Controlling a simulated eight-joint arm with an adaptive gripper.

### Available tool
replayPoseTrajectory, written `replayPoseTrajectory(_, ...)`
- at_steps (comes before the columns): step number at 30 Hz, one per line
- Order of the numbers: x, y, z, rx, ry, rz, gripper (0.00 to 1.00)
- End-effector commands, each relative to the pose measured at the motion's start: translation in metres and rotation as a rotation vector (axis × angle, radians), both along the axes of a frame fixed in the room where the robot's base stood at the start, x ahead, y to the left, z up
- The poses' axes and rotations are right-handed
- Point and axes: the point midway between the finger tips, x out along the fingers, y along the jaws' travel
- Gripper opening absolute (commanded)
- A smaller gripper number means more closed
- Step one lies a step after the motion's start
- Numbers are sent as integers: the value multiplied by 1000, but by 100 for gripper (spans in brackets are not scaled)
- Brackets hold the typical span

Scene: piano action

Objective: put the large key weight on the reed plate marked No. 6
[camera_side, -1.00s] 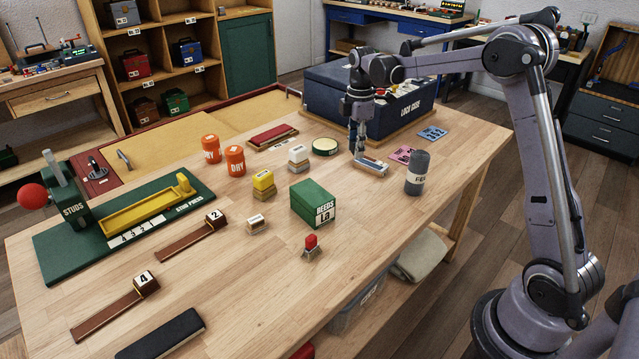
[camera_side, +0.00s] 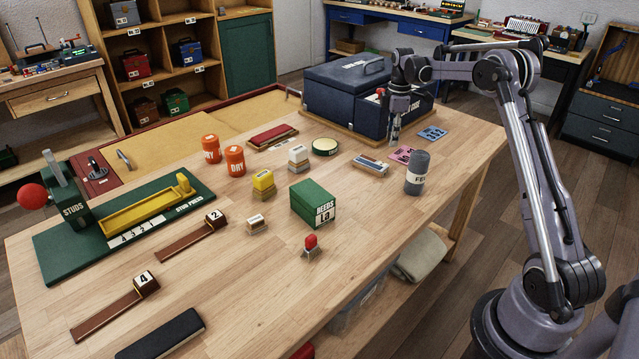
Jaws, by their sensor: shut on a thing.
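My gripper (camera_side: 394,138) points down at the front right of the dark blue case, behind the pink plate. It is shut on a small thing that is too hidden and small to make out. A pink plate (camera_side: 401,155) and a blue plate (camera_side: 432,134) with dark marks lie flat near the gripper; I cannot read a No. 6 on either. I cannot tell which thing is the large key weight. A light bar with a blue-grey top (camera_side: 370,165) lies left of the pink plate.
The dark blue case (camera_side: 345,88) stands behind the gripper. A grey cylinder (camera_side: 417,173) stands in front of the plates. A green REEDS box (camera_side: 313,203), small blocks and brown bars marked 2 (camera_side: 190,238) and 4 (camera_side: 115,308) stand further left. The front right tabletop is clear.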

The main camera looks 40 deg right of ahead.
Motion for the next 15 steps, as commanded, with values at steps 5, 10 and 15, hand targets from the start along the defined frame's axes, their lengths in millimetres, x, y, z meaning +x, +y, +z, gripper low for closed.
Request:
replayPoseTrajectory(5, 30, 18, -21, 0, 0, 4, 0)
replayPoseTrajectory(10, 45, 26, -31, 0, 0, 2, 0)
replayPoseTrajectory(15, 48, 28, -38, 0, 0, 0, 0)
